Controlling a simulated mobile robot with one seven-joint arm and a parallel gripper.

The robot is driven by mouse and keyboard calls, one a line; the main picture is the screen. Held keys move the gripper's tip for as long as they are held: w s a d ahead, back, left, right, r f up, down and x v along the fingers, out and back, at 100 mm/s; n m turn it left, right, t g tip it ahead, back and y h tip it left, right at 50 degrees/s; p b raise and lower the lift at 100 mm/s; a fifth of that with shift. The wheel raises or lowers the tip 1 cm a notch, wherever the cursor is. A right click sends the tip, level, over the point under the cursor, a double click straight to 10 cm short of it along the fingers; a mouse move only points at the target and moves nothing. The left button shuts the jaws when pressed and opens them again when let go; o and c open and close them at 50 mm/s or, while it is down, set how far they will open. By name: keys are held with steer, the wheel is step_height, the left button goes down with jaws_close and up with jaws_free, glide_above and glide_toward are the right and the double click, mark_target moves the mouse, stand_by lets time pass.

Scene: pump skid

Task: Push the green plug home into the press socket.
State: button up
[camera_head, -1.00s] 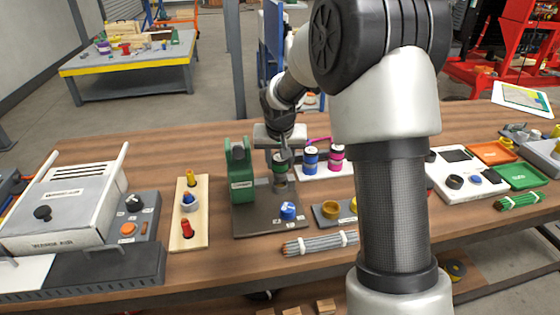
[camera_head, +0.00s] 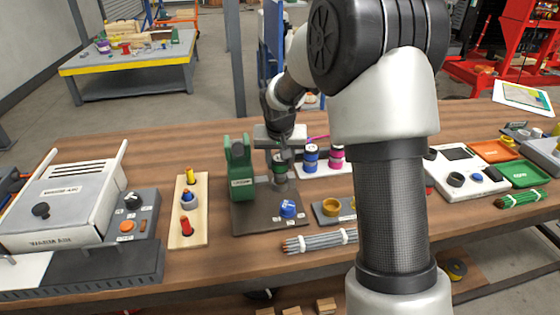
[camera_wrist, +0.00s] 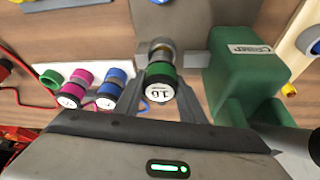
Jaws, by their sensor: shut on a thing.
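My gripper (camera_wrist: 165,95) is shut on the green plug (camera_wrist: 160,84), which has a white end label reading 16, with one finger on each side of it. In the head view the green plug (camera_head: 280,161) is upright below my gripper (camera_head: 281,152). The grey press socket (camera_head: 281,183) is directly under it on the dark base plate (camera_head: 262,222). The socket (camera_wrist: 160,50) also shows behind the plug in the wrist view. Plug and socket look lined up, but I cannot tell how deep the plug sits.
The green press frame (camera_head: 241,172) stands close left of the plug. A white rack with blue (camera_head: 310,158) and magenta (camera_head: 336,158) plugs is to the right. A blue knob (camera_head: 288,208) is on the base plate. A cable bundle (camera_head: 320,240) lies in front.

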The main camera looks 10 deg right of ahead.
steer(key=shift+f+b, duration=0.85)
steer(key=shift+f, duration=0.4)
steer(key=o, duration=1.2)
steer(key=p+v, duration=0.3)
steer(key=v, duration=1.4)
steer(key=shift+r, duration=0.3)
steer(key=s+d+r+n+t, duration=0.1)
steer(key=s+r, duration=0.1)
steer(key=s, duration=1.1)
steer(key=s+r+n, duration=0.1)
steer(key=s+r, duration=0.1)
steer(key=s, duration=1.2)
steer(key=shift+y, duration=0.4)
step_height(320, 180, up, 17)
steer(key=p, duration=1.7)
steer(key=shift+s+d+f, duration=0.1)
steer(key=shift+s, duration=0.1)
